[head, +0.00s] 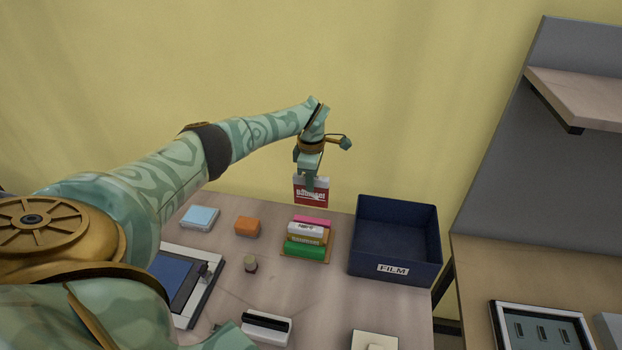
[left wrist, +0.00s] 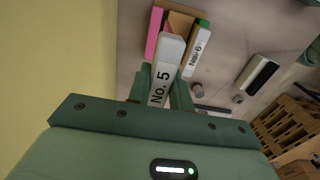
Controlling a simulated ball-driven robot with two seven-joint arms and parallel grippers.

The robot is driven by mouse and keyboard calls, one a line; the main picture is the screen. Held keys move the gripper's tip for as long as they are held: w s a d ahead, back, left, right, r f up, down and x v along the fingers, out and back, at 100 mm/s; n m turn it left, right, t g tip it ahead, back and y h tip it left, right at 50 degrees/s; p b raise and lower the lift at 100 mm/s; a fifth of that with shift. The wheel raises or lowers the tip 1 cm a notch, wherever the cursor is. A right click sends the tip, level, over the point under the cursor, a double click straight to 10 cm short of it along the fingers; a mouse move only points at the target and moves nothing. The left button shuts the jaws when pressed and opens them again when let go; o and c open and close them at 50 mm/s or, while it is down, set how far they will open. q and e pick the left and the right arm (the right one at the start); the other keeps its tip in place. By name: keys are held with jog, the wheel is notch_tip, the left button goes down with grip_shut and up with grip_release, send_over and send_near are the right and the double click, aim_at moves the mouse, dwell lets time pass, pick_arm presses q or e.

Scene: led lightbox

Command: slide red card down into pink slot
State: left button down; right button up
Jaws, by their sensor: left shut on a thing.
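My left gripper (head: 311,180) is shut on the red card (head: 311,193), which has a white top band and white lettering. It holds the card upright in the air, above and behind the slot block. In the left wrist view the card's white edge (left wrist: 163,75), marked "No. 5", lies between the fingers (left wrist: 160,95). The pink slot piece (head: 314,221) is the rearmost strip of the block; it also shows in the left wrist view (left wrist: 153,33). The card is apart from it.
In front of the pink piece are a white labelled strip (head: 305,229), a tan strip (head: 306,240) and a green strip (head: 305,251). A navy FILM bin (head: 394,268) stands right of the block. An orange block (head: 247,226) and a small knob (head: 250,264) are left.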

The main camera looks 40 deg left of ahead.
aim_at(311, 197)
pick_arm(q)
jog(key=shift+f+b, duration=2.3)
jog(key=shift+f, duration=1.2)
jog(key=shift+f+b, duration=1.6)
jog(key=shift+f, duration=0.75)
jog(key=shift+f, duration=0.35)
jog(key=c, duration=1.2)
grip_release()
jog(key=shift+o, duration=0.2)
